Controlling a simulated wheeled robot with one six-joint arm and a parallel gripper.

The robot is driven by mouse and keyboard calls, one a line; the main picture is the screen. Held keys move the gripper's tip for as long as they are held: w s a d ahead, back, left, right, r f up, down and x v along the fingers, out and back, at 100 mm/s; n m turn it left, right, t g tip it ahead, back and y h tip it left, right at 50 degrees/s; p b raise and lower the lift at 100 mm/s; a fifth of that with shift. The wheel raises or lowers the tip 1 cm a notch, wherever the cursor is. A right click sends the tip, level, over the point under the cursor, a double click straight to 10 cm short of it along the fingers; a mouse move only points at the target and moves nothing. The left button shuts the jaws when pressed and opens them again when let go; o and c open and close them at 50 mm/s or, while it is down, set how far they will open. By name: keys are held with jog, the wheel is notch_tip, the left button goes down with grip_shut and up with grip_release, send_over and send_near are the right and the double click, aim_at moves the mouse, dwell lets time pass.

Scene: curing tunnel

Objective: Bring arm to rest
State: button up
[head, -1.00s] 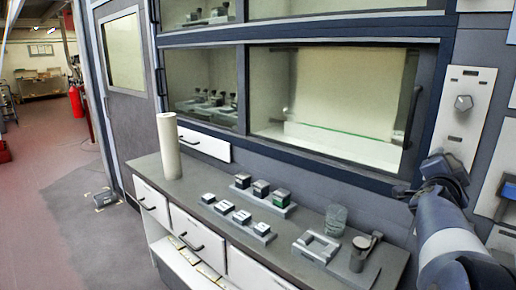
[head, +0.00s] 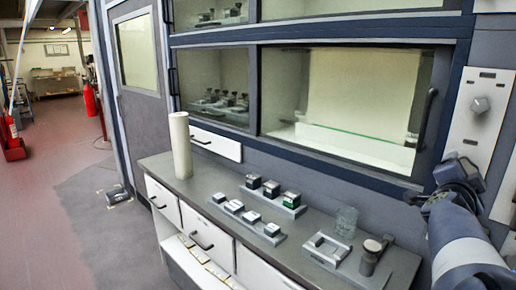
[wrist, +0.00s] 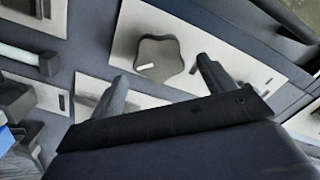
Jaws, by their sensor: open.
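My arm (head: 457,235) is raised at the right edge of the head view, in front of the cabinet's control panel. In the wrist view my gripper (wrist: 163,76) has its two fingers spread apart with nothing between them. Beyond the fingertips is a dark lobed knob (wrist: 160,58) with a white mark, on a pale plate. The fingers look apart from the knob, though the exact gap is hard to judge. In the head view a knob (head: 480,105) shows on the pale panel (head: 470,132) above my arm.
A glazed cabinet window (head: 340,95) stands behind. Open floor (head: 50,180) lies left.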

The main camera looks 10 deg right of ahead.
jog(key=p+v, duration=0.1)
jog(key=v, duration=0.6)
jog(key=w+d+n+p, duration=0.4)
jog(key=n+p, duration=0.2)
jog(key=n, duration=0.8)
jog(key=shift+w+d, duration=0.4)
dwell(0.5)
